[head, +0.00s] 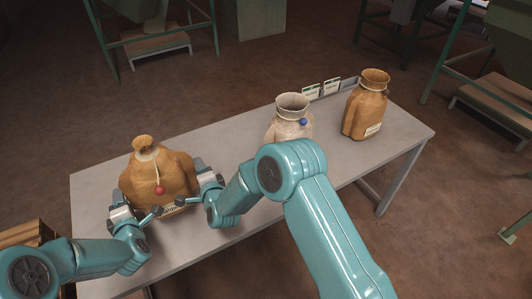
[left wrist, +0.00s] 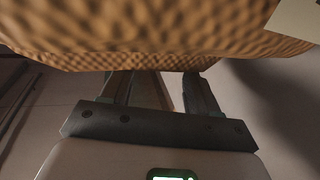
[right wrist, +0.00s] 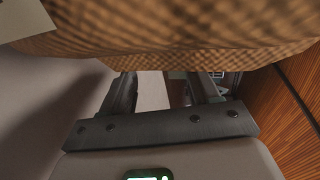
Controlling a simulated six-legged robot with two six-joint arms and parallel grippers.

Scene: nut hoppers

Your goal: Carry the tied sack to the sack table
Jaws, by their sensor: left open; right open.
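The tied brown sack (head: 158,178) stands upright at the left end of a grey table (head: 235,150). Its neck is bound with pale cord, and a red seal hangs on its front. My left gripper (head: 114,195) is at the sack's left side and my right gripper (head: 202,168) at its right side. Both are open. In the left wrist view the sack's woven cloth (left wrist: 150,40) fills the top, just beyond the open fingers (left wrist: 160,88). The right wrist view shows the cloth (right wrist: 170,35) likewise above open fingers (right wrist: 163,88). Contact cannot be told.
A pale open-necked sack (head: 290,107) with a blue seal stands mid-table, partly hidden by my right arm. Another brown sack (head: 368,108) stands at the right end. Small cards (head: 320,91) stand at the back edge. A wooden crate (head: 22,234) is at the lower left.

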